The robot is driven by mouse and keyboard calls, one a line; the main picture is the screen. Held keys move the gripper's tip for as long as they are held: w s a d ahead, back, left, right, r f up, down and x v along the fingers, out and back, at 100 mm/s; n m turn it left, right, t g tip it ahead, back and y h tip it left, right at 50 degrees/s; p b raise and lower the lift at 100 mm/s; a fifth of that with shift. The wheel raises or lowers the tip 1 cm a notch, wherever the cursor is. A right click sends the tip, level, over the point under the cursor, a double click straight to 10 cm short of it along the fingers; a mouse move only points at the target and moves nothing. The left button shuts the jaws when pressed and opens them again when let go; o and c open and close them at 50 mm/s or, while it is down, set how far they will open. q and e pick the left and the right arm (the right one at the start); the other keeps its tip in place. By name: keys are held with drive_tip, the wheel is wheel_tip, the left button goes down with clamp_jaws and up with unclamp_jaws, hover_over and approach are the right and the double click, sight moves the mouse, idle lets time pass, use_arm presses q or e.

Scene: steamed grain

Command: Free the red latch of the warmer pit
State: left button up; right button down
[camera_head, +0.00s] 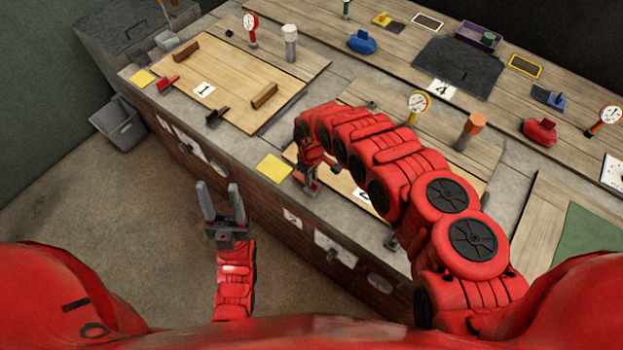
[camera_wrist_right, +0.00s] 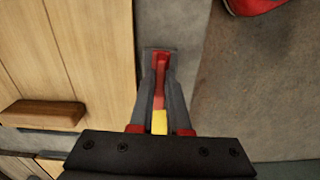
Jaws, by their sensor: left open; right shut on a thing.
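In the right wrist view a red latch (camera_wrist_right: 158,85) with a grey base plate stands on the grey counter strip beside a wooden lid (camera_wrist_right: 95,50). My right gripper (camera_wrist_right: 160,105) is shut on the latch's red lever, with a finger on each side. A yellow piece shows between the fingers near the palm. In the head view my right gripper (camera_head: 310,183) is at the counter's front edge, left of the middle lid, and mostly hides this latch. My left gripper (camera_head: 221,193) is open and empty, over the floor in front of the counter.
Another wooden lid marked 1 (camera_head: 235,98) has its own red latch (camera_head: 167,82) and black latch (camera_head: 217,117). A yellow pad (camera_head: 275,168) lies just left of my right gripper. My right arm covers much of the middle lid.

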drive_tip(key=shift+n, duration=0.4)
drive_tip(key=c, duration=0.9)
unclamp_jaws()
wheel_tip(320, 180, up, 17)
drive_tip(key=p, duration=0.3)
drive_tip(key=shift+r+p, duration=0.2)
drive_tip(key=shift+p, duration=0.2)
